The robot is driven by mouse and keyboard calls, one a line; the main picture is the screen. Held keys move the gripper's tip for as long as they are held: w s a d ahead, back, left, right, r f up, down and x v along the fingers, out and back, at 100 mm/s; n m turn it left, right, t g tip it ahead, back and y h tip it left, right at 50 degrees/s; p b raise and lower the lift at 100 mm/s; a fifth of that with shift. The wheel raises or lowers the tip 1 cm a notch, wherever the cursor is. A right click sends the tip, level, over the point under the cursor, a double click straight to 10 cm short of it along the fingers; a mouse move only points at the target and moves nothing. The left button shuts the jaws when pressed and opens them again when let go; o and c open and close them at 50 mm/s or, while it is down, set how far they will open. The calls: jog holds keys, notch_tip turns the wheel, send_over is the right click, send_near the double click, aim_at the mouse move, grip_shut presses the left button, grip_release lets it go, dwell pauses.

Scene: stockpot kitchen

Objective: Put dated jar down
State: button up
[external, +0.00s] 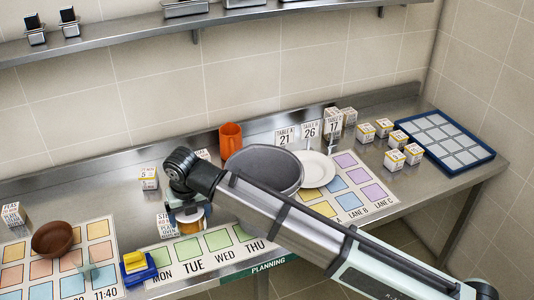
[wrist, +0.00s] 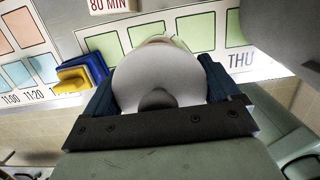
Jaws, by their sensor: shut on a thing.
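My gripper (external: 186,208) is shut on a jar, with one dark blue finger on each side in the wrist view (wrist: 160,88). The jar's round pale top (wrist: 150,62), with a dark knob-like spot, fills the space between the fingers there. In the external view the jar's orange and white side (external: 190,226) shows below the gripper. The jar is over the back edge of the planning strip (external: 167,253), near the TUE square. I cannot tell whether its base touches the counter. Any date on the jar is hidden or too small to read.
A blue and yellow block-like holder (external: 138,265) stands left of the jar, by MON. A brown bowl (external: 53,238) is farther left. The WED and THU squares look clear.

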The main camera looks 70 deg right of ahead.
jog(key=shift+f, duration=4.25)
jog(key=shift+f, duration=0.15)
jog(key=o, duration=1.6)
jog(key=r, duration=0.4)
jog(key=s+r, duration=0.1)
jog(key=r, duration=0.3)
jog(key=a+r, duration=0.1)
jog(key=r, duration=0.3)
jog(key=shift+s+a+r, duration=0.1)
jog(key=shift+s, duration=0.05)
